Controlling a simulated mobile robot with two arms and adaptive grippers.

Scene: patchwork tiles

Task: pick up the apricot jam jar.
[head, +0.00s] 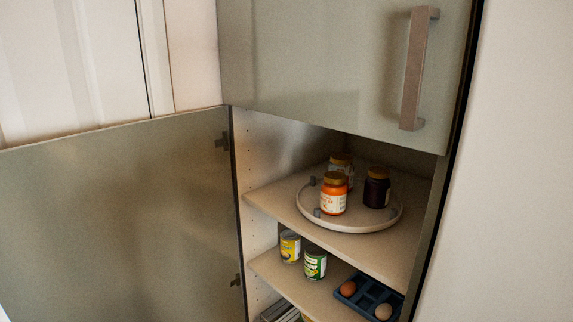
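The jar with orange contents, which looks like the apricot jam jar (333,196), stands upright at the front of a round turntable tray (357,224) on the upper cabinet shelf. It has a gold-brown lid and a pale label that is too small to read. A dark purple jar (376,190) stands to its right. Another jar (342,164) with a gold lid stands behind it and is partly hidden by it. Neither of my grippers shows in the head view.
An open cabinet door (110,225) swings out left; a closed upper door (335,65) with a handle (417,70) hangs above. On the lower shelf (300,284) stand a yellow can (290,246), a green can (315,263) and a blue egg tray (365,303) with two eggs.

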